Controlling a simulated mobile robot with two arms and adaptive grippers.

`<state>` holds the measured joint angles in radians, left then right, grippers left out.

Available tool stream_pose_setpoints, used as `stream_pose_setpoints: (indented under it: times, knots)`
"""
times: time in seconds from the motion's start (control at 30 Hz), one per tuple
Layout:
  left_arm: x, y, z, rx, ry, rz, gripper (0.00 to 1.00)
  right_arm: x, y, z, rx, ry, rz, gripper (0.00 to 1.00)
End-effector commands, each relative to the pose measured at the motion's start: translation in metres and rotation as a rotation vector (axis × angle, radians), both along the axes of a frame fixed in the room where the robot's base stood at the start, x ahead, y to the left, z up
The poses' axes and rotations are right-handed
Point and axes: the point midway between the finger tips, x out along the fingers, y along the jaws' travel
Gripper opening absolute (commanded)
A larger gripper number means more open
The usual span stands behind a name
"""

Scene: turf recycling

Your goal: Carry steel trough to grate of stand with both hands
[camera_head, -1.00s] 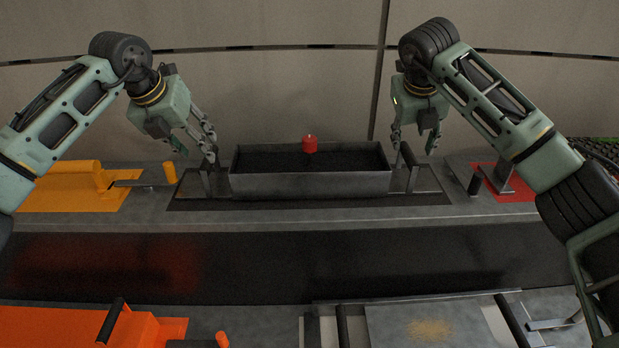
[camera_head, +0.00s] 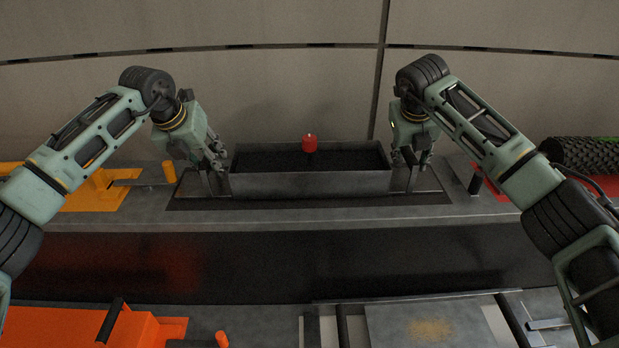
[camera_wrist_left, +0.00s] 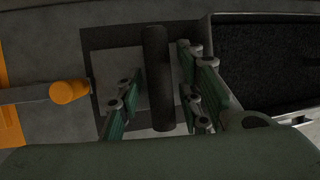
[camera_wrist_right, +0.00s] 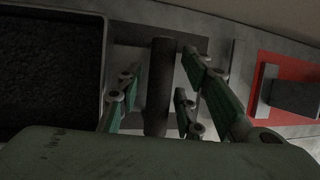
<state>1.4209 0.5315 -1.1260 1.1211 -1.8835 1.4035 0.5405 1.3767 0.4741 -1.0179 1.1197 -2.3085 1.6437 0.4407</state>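My left gripper (camera_head: 212,170) is at the trough's left end. In the left wrist view its open fingers (camera_wrist_left: 160,100) stand on either side of a dark bar handle (camera_wrist_left: 158,75). My right gripper (camera_head: 412,166) is at the right end. In the right wrist view its open fingers (camera_wrist_right: 158,100) straddle the other bar handle (camera_wrist_right: 160,75). Finger contact is not visible. I cannot pick out the stand's grate for sure.
A near bench carries an orange fixture (camera_head: 85,328) at left and a flat metal plate (camera_head: 425,325) with dark bars at right. A dark gap separates the benches. A yellow-orange post (camera_head: 169,171) stands left of the trough; a green-black roll (camera_head: 585,155) lies far right.

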Motion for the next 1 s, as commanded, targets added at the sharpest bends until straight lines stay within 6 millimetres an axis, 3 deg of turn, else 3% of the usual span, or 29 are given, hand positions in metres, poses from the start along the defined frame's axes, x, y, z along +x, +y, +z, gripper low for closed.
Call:
stream_pose_setpoints:
  times: [0.33,1.0]
  knots:
    - [0.0,0.0002,0.0002,0.0,0.0,0.0,0.0,0.0,0.0002,0.0003,0.0,0.0,0.0,0.01]
    - [0.001,0.0004,0.0036,-0.003,-0.005,0.004,0.0,0.0008,0.0007,0.0035,0.0,-0.005,0.003,0.0]
